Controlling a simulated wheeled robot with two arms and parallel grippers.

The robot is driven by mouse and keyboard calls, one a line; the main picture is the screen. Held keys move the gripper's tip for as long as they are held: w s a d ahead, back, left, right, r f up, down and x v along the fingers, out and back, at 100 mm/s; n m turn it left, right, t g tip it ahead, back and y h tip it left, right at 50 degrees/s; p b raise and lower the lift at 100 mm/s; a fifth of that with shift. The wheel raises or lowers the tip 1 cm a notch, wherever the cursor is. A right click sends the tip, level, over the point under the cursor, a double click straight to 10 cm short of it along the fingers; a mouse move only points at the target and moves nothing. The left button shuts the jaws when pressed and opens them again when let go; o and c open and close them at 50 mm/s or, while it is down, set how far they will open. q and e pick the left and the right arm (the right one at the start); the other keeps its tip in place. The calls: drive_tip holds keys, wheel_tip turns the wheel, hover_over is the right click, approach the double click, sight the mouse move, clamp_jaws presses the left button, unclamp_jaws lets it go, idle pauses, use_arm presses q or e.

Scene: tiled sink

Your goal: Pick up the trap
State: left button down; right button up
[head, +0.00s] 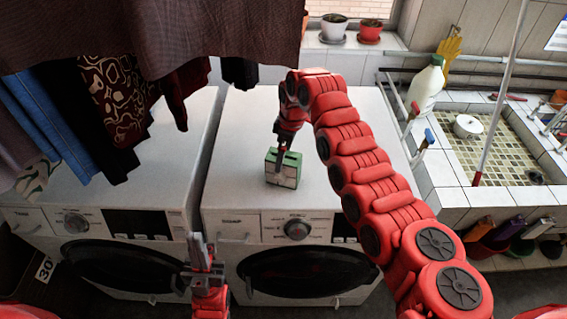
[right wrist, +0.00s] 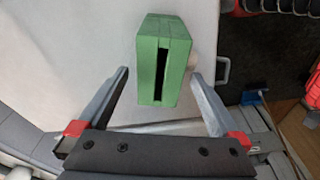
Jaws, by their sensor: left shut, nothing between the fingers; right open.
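The trap looks like a small green box (head: 288,174) with a pale front. It stands on top of the right washing machine (head: 236,130). In the right wrist view the green box (right wrist: 172,42) shows a dark slot in its top. My right gripper (head: 283,155) is over the box, fingers pointing down. In the right wrist view its open fingers (right wrist: 160,76) appear on either side of the box's near end, with gaps visible; I cannot tell how deep they reach. My left gripper (head: 203,257) is shut and empty in front of the machines, far from the box.
A second washing machine (head: 160,160) stands at left, with clothes (head: 120,95) hanging above it. A tiled sink (head: 500,150) with a white bottle (head: 426,85) is at right. Potted plants (head: 334,27) sit on the sill. The machine top around the box is clear.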

drive_tip(key=shift+f, duration=0.9)
drive_tip(key=shift+c, duration=0.2)
clamp_jaws()
